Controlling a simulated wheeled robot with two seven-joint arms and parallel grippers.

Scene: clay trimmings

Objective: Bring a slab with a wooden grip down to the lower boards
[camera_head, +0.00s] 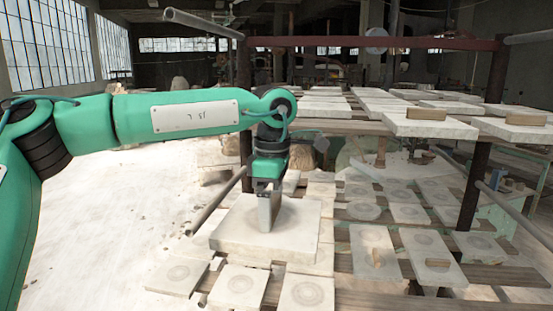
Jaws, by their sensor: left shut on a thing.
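My left gripper (268,208) points straight down at the middle of a pale square slab (238,238) and is shut. Its fingers cover the slab's wooden grip, which I cannot make out. The slab is level, at the left end of the lower boards (374,300), overlapping the view of smaller slabs there. I cannot tell whether it touches what is beneath it. Two slabs with wooden grips, a middle one (432,128) and a right one (518,132), lie at the front of the upper boards (345,126). My right gripper is not in view.
Flat slabs with round marks, such as one (307,291) in front, cover much of the lower boards. Two lower slabs (372,238) (425,243) bear small wooden pieces. Dark rack posts (470,198) and slanting grey pipes (215,203) flank the boards. Open floor lies left.

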